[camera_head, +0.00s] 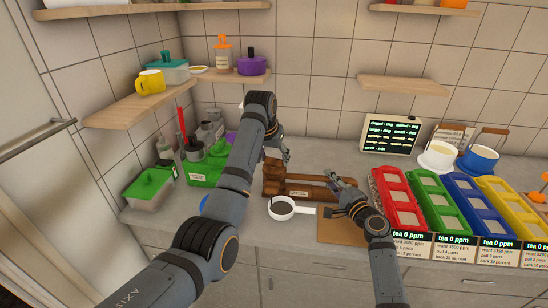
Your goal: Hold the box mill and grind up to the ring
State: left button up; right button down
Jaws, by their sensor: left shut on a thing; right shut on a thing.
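The brown wooden box mill (273,178) stands on the counter at the centre, with a long brown part and a small label stretching to its right. My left gripper (276,153) comes down over its top from above and is shut on it; the fingertips are partly hidden. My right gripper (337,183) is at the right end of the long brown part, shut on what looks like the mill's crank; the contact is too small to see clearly. I cannot make out a ring mark on the mill.
A white round dish with a handle (281,210) lies in front of the mill. A brown board (338,232) is under my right wrist. Red (399,200), green, blue and yellow bins stand at the right. A display (390,134) stands behind.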

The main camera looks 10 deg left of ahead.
pick_arm(q)
jog(key=shift+m, duration=0.6)
jog(key=o, duration=1.2)
jog(key=shift+c, duration=0.2)
jog(key=v, duration=1.2)
jog(key=shift+a, duration=0.25)
jog(key=shift+w, duration=0.15)
